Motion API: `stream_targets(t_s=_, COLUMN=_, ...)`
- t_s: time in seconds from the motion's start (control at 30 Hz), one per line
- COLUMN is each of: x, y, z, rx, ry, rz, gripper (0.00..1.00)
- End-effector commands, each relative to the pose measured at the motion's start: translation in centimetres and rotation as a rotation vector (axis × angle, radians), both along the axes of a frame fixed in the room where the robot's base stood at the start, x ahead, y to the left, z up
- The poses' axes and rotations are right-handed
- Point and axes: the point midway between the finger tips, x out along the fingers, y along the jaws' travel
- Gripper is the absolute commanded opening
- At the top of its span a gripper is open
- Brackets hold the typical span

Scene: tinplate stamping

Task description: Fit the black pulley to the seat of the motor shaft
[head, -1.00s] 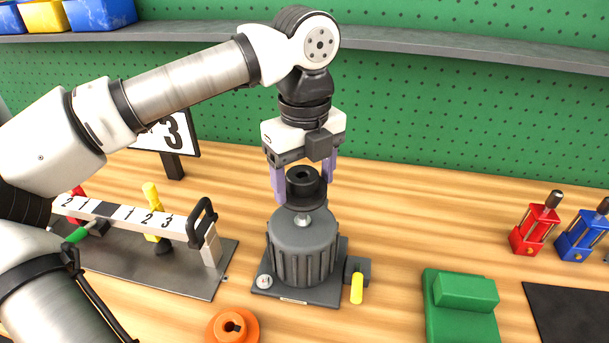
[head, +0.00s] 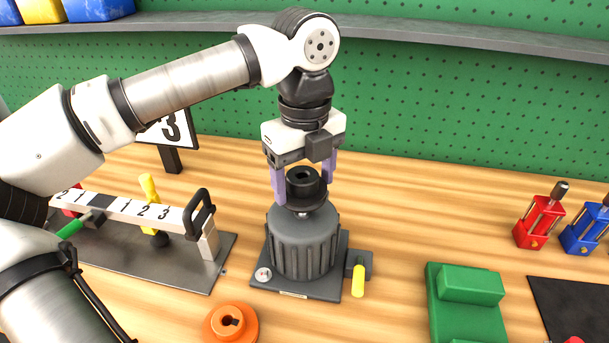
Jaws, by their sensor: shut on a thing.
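The black pulley (head: 303,183) is held between the purple fingers of my gripper (head: 304,184), which is shut on it. The pulley is level, with its bore facing up, directly above the grey ribbed motor (head: 303,245). The motor stands upright on a dark base plate. A small bright part of the motor shaft (head: 303,212) shows just under the pulley's flange. The top of the shaft is hidden by the pulley, so I cannot tell whether it is inside the bore.
An orange pulley (head: 230,323) lies front left of the motor. A yellow-handled clamp (head: 358,278) sits at the motor's right. A numbered bar fixture (head: 130,209) stands left, a green block (head: 467,287) right, with red (head: 537,221) and blue (head: 585,231) vises beyond.

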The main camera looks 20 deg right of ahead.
Motion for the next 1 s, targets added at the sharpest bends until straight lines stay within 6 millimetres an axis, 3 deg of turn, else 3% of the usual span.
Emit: stream_targets(t_s=1.0, x=0.0, y=0.0, z=-2.5, rx=-0.002, ry=0.0, rz=0.0, gripper=0.33)
